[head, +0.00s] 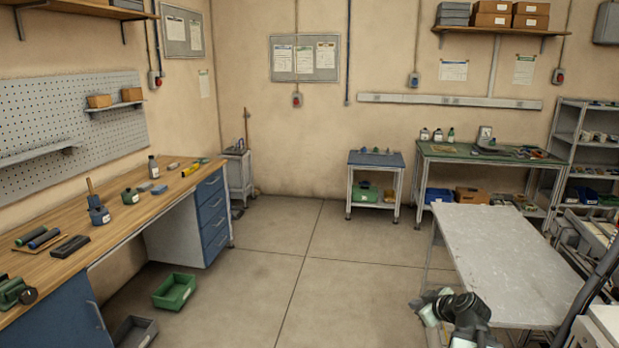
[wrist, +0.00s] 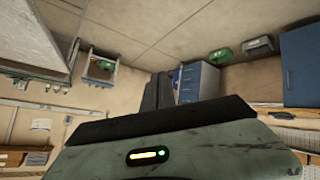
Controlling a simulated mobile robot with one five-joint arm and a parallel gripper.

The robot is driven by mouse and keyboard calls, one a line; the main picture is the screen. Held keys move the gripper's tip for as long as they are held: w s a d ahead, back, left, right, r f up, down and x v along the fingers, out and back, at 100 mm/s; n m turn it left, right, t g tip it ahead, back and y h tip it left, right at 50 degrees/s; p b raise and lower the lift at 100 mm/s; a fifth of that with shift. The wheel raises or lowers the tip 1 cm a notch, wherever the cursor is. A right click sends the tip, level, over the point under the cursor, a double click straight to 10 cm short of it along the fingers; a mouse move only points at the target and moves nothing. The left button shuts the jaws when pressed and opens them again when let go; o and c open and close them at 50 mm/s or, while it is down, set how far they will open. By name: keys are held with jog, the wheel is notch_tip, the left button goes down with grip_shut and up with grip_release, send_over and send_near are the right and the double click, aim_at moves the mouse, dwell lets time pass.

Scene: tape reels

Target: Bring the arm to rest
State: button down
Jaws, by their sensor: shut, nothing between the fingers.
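My arm (head: 462,308) shows in the head view at the bottom right, folded, in front of the near left edge of the grey-topped table (head: 510,255). I cannot make out the fingertips there. In the wrist view my gripper (wrist: 158,90) points out with its two dark fingers together, shut and empty. The wrist view is upside down, with the floor at the top, and nothing touches the fingers.
A wooden workbench (head: 120,215) with tools runs along the left. A green bin (head: 174,291) and a grey bin (head: 136,331) lie on the floor beside it. A small blue-topped table (head: 375,159) stands at the back. The middle floor is clear.

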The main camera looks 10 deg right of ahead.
jog(key=w+a+f+n+g+y, duration=0.1)
jog(key=a+f+g, duration=0.2)
jog(key=a, duration=1.1)
jog(key=a+f+n+g+y, duration=0.1)
jog(key=a+f+n+g, duration=0.15)
jog(key=a, duration=1.25)
jog(key=s+a+f+m+g, duration=0.2)
jog(key=s+a, duration=0.2)
jog(key=a, duration=0.1)
jog(key=s+d+f+m+g+h, duration=0.1)
jog(key=s+d+m+g+h, duration=0.2)
jog(key=m, duration=0.4)
jog(key=s+d, duration=0.1)
jog(key=s, duration=0.1)
jog(key=shift+s+d+f, duration=0.3)
jog(key=shift+s+d, duration=0.05)
